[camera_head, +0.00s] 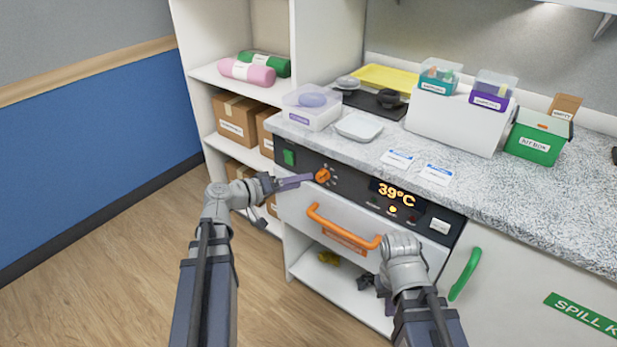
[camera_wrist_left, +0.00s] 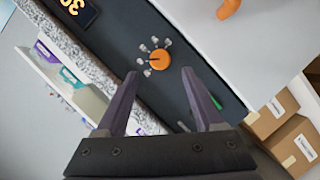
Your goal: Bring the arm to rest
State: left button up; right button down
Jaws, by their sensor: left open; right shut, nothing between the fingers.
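My left gripper (camera_head: 300,181) is in front of the dark control panel (camera_head: 354,190), near the orange knob (camera_head: 322,175). In the left wrist view its fingers (camera_wrist_left: 160,76) are spread and empty, and the knob (camera_wrist_left: 159,61) sits just beyond the tips, roughly midway between them. Whether a finger touches the knob I cannot tell. My right gripper (camera_head: 372,284) is low in front of the appliance, below the right end of the orange handle (camera_head: 342,231). It is shut and empty, partly hidden by its own wrist.
The panel display (camera_head: 396,193) reads 39°C, with a green switch (camera_head: 289,157) at its left. The counter (camera_head: 470,180) holds a clear-lidded box (camera_head: 312,105), a white dish (camera_head: 358,126) and a green box (camera_head: 538,138). Open floor (camera_head: 120,270) lies to the left.

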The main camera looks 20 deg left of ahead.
pick_arm(q)
jog(key=shift+v, duration=0.85)
